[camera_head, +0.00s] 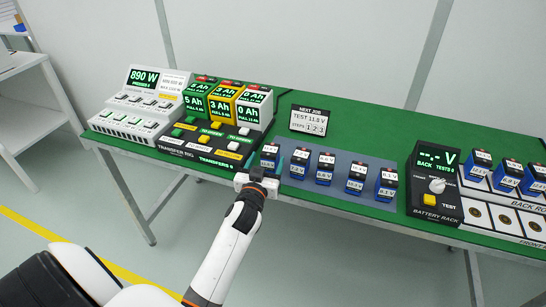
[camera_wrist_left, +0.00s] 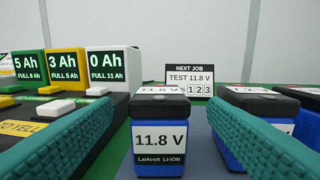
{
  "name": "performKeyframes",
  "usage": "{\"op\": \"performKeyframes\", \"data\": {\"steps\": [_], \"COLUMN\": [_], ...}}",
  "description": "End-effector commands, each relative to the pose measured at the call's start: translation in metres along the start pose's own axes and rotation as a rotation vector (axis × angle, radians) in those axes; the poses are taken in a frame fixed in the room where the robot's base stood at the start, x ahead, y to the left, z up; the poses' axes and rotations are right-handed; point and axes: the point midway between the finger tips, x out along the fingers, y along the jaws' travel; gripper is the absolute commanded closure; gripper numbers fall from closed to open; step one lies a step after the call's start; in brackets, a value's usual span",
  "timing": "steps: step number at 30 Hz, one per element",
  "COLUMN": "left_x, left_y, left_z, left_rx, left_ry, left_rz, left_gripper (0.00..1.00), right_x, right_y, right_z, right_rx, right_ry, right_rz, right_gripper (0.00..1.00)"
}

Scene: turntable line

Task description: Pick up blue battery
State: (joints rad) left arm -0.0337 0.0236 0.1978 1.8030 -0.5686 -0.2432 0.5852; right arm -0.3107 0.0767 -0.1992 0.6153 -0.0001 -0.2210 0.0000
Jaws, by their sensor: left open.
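A blue battery (camera_wrist_left: 159,145) with a black top and a white "11.8 V" label stands upright in the left wrist view, between the two teal finger pads of my left gripper (camera_wrist_left: 150,112). Gaps show between the pads and the battery, so the gripper is open and not holding it. In the head view, my left gripper (camera_head: 262,174) is at the front table edge, just in front of the leftmost battery (camera_head: 270,152). Similar blue batteries stand to its right, such as a neighbour (camera_head: 299,164) that also shows in the left wrist view (camera_wrist_left: 232,148). My right gripper is not in view.
A "NEXT JOB" sign (camera_head: 309,121) reading "TEST 11.8 V" stands behind the batteries.

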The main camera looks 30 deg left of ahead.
Motion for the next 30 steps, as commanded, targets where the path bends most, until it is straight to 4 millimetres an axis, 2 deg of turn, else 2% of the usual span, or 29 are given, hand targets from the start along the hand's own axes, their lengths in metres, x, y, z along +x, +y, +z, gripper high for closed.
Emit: {"op": "performKeyframes", "data": {"steps": [8,15,24,26,30], "left_x": [0.025,0.059,0.066,0.066,0.066], "left_y": [0.000,0.001,0.001,0.001,0.001], "left_z": [0.001,0.002,0.001,0.001,0.001], "left_rx": [0.001,0.001,0.000,0.000,0.000], "left_ry": [0.000,0.001,0.002,0.002,0.002], "left_rz": [-0.001,-0.001,-0.002,-0.002,-0.002], "left_gripper": [0.33,0.33,0.33,0.39,0.62], "right_x": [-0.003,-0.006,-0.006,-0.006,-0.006], "right_y": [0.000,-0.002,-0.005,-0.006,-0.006], "right_z": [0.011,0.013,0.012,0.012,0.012], "right_rx": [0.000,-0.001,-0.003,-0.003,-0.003], "right_ry": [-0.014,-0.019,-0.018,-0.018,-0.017], "right_rz": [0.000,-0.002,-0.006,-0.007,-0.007], "right_gripper": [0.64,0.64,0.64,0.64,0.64]}}
